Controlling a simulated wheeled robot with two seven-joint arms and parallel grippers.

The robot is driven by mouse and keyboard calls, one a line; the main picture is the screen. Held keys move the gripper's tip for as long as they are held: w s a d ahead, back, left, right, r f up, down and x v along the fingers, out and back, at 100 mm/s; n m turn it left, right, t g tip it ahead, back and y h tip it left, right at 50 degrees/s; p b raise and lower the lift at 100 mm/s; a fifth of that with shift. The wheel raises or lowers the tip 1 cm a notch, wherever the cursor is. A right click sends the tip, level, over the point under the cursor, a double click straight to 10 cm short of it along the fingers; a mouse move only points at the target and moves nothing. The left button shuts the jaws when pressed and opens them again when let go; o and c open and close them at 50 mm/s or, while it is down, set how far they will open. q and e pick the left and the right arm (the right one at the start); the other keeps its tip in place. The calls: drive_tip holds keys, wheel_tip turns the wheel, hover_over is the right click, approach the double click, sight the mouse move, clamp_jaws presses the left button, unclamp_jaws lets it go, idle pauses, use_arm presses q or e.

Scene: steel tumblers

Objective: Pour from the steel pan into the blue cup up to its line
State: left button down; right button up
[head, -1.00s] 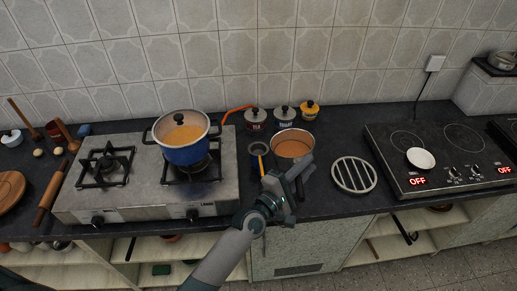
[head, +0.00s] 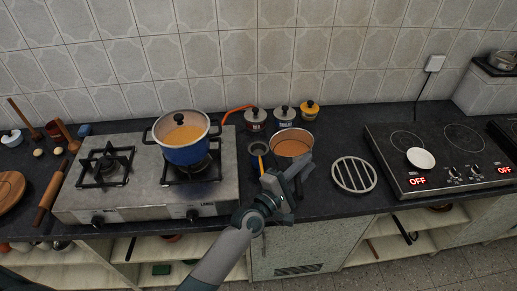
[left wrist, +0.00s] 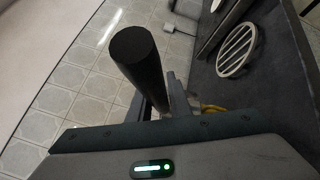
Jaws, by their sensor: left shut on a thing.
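The steel pan (head: 291,146) holds an orange-brown liquid and is near the middle of the counter in the head view. My left gripper (head: 287,184) is shut on its handle, in front of the pan. The black handle (left wrist: 140,62) sticks up between the fingers in the left wrist view. The blue cup (head: 257,159) stands upright just left of the pan, close to its rim. Something orange shows inside the cup; its line and exact level are too small to tell. I cannot tell whether the pan touches the counter. My right gripper is not in view.
A gas stove (head: 130,196) with a blue pot (head: 186,154) is at the left. A round metal trivet (head: 353,174) lies to the right, before an electric hob (head: 445,183) with a white dish (head: 420,158).

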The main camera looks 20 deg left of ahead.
use_arm(q)
drive_tip(key=shift+w+a+r+n+t+b, duration=0.15)
drive_tip(key=shift+w+a+r+n+b, duration=0.2)
drive_tip(key=shift+a+n, duration=0.35)
drive_tip(key=shift+w+a+r+n+t+b, duration=0.15)
drive_tip(key=shift+a+r+n+b, duration=0.15)
drive_tip(key=shift+a+r+n, duration=0.4)
idle(4.7)
drive_tip(key=shift+a+r, duration=0.15)
drive_tip(key=shift+a, duration=0.4)
idle(1.3)
